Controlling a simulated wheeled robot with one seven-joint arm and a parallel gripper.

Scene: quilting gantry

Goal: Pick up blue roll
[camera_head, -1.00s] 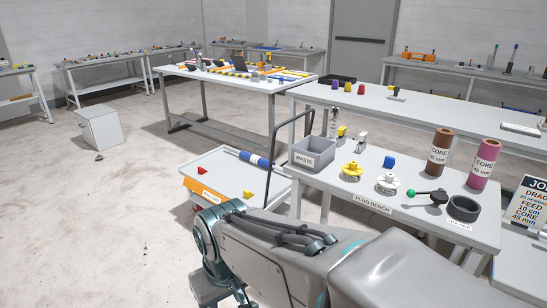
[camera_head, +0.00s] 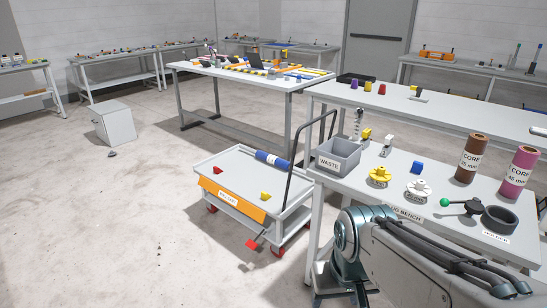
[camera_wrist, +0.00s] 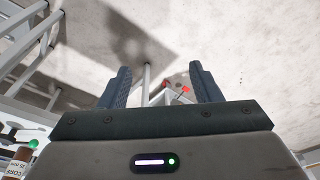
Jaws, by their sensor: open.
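The blue roll (camera_head: 272,159) lies on the top deck of the cart (camera_head: 236,157), near its back right edge, with a white band around it. In the head view my arm reaches in from the lower right beside the plug bench, and my gripper itself is not clearly visible there. In the wrist view my gripper (camera_wrist: 160,86) shows two dark fingers spread apart, with nothing between them. The roll cannot be made out in the wrist view.
The cart also carries a red piece (camera_head: 217,169) and a yellow piece (camera_head: 265,196). Its tall handle (camera_head: 297,150) rises at the right. The plug bench (camera_head: 345,186), with a grey waste bin (camera_head: 338,157), stands close to my arm.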

